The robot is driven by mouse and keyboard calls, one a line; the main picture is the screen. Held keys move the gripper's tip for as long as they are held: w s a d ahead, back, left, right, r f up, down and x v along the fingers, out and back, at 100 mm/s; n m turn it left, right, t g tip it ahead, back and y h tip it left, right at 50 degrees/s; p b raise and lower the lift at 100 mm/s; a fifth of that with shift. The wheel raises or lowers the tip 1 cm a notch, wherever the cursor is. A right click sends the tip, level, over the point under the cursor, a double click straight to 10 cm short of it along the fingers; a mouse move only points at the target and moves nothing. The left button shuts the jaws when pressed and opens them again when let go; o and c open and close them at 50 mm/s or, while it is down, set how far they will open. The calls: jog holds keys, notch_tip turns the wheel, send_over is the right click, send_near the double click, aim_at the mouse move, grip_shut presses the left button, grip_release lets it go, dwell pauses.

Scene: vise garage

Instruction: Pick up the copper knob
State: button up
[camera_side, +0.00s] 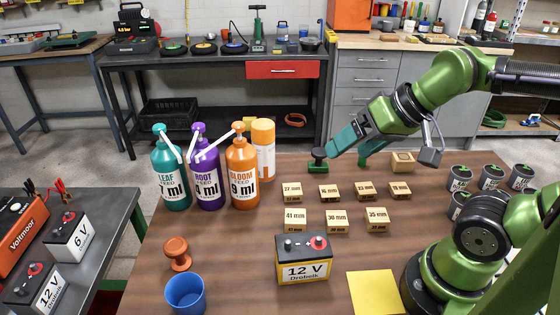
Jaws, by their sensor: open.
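The copper knob (177,253) is a brownish-orange, spool-shaped piece standing upright at the front left of the wooden table, just behind a blue cup (185,295). My gripper (347,158) is open and appears empty near the back of the table, well to the right of and behind the copper knob. One of its teal fingers is close to a dark knob on a green base (318,160); I cannot tell whether they touch. Nothing covers the copper knob.
Leaf (171,180), root (206,180) and bloom (242,180) pump bottles and an orange-capped can (264,150) stand at the back left. Several labelled wooden blocks (336,222) fill the middle. A 12 V battery (303,260) and yellow sheet (375,293) are in front.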

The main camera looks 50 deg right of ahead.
jog(key=shift+a, duration=0.1)
jog(key=n+g+h, duration=0.2)
jog(key=n+g, duration=0.3)
jog(key=g, duration=0.2)
send_over(176, 245)
notch_tip(176, 245, down, 8)
jog(key=r, duration=0.1)
notch_tip(176, 245, down, 11)
jog(key=shift+f, duration=0.1)
jog(key=shift+w+f, duration=0.1)
jog(key=shift+f, duration=2.9)
jog(key=shift+c, duration=0.3)
